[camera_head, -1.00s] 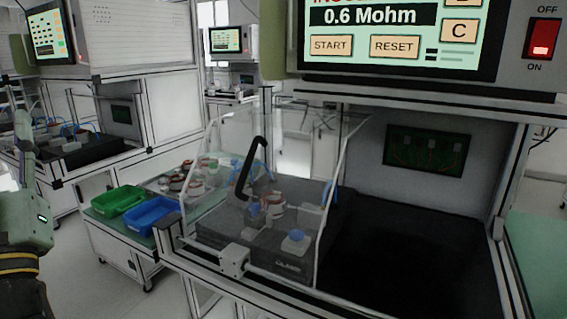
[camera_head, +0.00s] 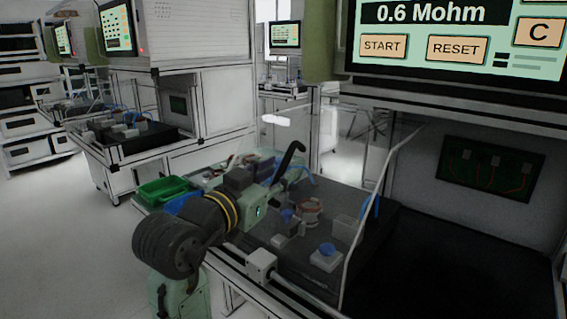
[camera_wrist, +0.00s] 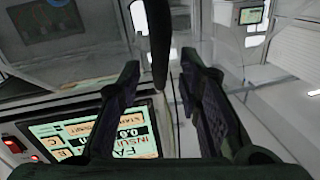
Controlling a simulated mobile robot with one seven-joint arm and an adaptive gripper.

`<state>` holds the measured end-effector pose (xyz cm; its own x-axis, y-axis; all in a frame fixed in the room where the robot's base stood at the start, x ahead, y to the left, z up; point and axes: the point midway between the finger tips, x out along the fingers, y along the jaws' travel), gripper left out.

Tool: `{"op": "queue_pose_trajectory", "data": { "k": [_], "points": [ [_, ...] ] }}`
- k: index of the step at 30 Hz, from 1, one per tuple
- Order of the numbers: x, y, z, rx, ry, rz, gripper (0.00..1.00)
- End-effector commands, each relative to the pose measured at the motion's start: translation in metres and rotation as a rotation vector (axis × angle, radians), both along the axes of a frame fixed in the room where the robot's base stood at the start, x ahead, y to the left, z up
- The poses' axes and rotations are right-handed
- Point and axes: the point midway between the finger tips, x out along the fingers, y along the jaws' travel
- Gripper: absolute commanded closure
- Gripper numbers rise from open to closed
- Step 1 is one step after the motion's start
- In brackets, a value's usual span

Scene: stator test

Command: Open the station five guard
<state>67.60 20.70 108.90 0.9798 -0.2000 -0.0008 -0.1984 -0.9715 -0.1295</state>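The station guard (camera_head: 377,190) is a clear cover with a pale frame edge, down over the dark test fixture (camera_head: 310,270). Its black bent handle (camera_head: 291,154) rises at the front left of the cover. My gripper (camera_head: 278,184) reaches in from the left, just beside the handle. In the wrist view the two dark fingers (camera_wrist: 160,68) stand apart, and the black handle (camera_wrist: 158,35) shows between or just beyond their tips. I see no contact between fingers and handle. Part of the guard's left side is hidden behind my arm.
The test screen (camera_head: 440,45) hangs above the bench and reads 0.6 Mohm. A green bin (camera_head: 165,188) and a mostly hidden blue bin stand left behind my arm. A dark open bench area (camera_head: 450,260) lies to the right. Another station (camera_head: 120,135) stands at the back left.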

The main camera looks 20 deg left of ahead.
Motion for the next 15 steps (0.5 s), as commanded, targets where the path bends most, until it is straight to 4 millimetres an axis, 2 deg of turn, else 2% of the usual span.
{"op": "queue_pose_trajectory", "data": {
  "k": [3, 6, 15],
  "points": [
    [0.016, -0.003, 0.001, -0.003, 0.001, -0.001, 0.68],
    [0.023, -0.005, 0.000, -0.002, 0.001, -0.001, 0.68],
    [0.027, -0.005, 0.000, -0.001, 0.000, 0.001, 0.68]
  ]
}}
